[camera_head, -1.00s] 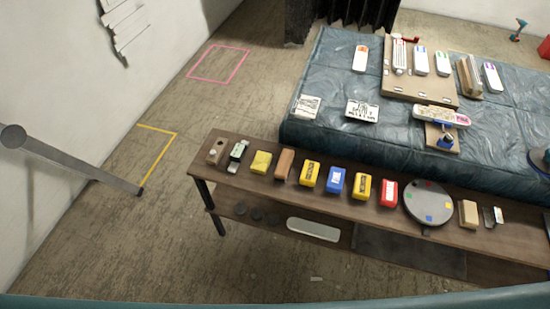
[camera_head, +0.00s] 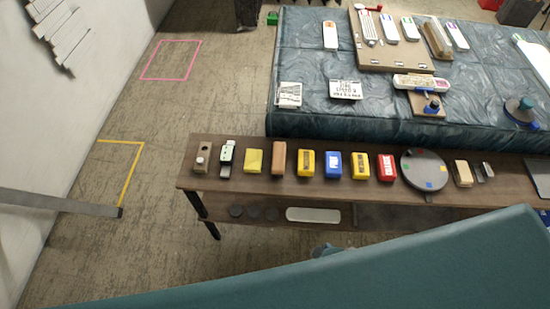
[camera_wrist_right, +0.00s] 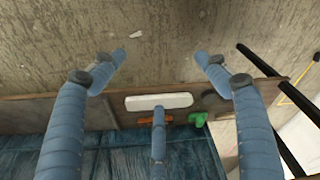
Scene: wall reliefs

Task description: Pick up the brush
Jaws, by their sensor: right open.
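I cannot tell for certain which thing is the brush. Small blocks stand in a row on the narrow wooden bench (camera_head: 330,187); among them are a plain brown block (camera_head: 279,157) and a tan block with a dark side (camera_head: 463,173). In the right wrist view my right gripper (camera_wrist_right: 162,75) is open and empty, its blue fingers spread. It is above the bench edge and floor, apart from a white oblong piece (camera_wrist_right: 158,101), which also shows on the lower shelf in the head view (camera_head: 313,214). My left gripper is not in view.
A blue-covered table (camera_head: 300,122) with labelled white tools and boards stands behind the bench. A round grey disc (camera_head: 424,170) is on the bench. A grey bar (camera_head: 60,202) juts in at the left. Floor (camera_head: 150,240) left of the bench is clear. A teal surface crosses the bottom.

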